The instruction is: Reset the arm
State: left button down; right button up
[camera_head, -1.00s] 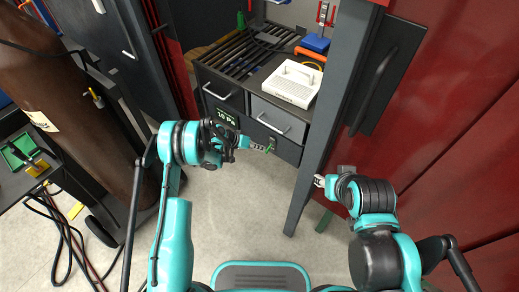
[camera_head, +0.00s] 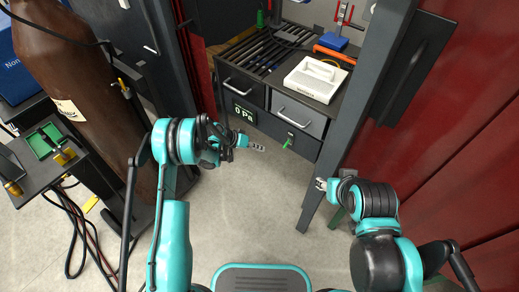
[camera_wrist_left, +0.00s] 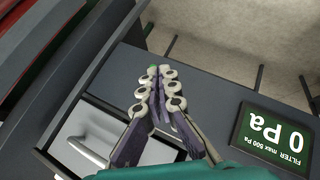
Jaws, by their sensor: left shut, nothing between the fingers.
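My left arm, teal and black, comes in from the left in the head view. Its gripper (camera_head: 257,147) is shut and empty, in front of the dark workbench (camera_head: 255,122). In the left wrist view, the gripper's (camera_wrist_left: 158,75) pale fingertips are together against the dark bench front. A small green handle (camera_head: 287,143) on the bench front is to the right of the fingertips, apart from them in the head view. My right gripper (camera_head: 321,184) is low beside a grey post; its jaw opening is too small to tell.
A pressure display (camera_head: 245,113) on the bench reads 0 Pa. A white box (camera_head: 316,78) sits on the bench top, beside a slatted grille. A grey post (camera_head: 352,120) and red wall panel (camera_head: 460,110) stand right. A brown gas cylinder (camera_head: 75,90) stands left. Floor between the arms is clear.

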pick_arm(q)
jog(key=shift+d, duration=0.1)
jog(key=shift+r, duration=0.1)
dwell(0.3)
jog(key=s+a+r+n+t+y, duration=0.1)
jog(key=s+a+r, duration=0.15)
jog(key=r, duration=0.55)
jog(key=s+a+r+y, duration=0.2)
jog(key=s+r, duration=0.1)
jog(key=r, duration=0.4)
jog(key=s+a+r+n+t+y, duration=0.1)
jog(key=s+a+r, duration=0.15)
jog(key=r, duration=0.55)
jog(key=s+a+r+y, duration=0.1)
jog(key=s+a+r, duration=0.1)
jog(key=s, duration=0.6)
jog(key=s+a+r+n+t+y, duration=0.1)
jog(key=s+a+r+y, duration=0.1)
jog(key=s, duration=0.6)
jog(key=s+a+r+n+t+y, duration=0.1)
jog(key=s+a, duration=0.3)
jog(key=s, duration=0.4)
jog(key=shift+r+y, duration=0.3)
jog(key=shift+r, duration=0.4)
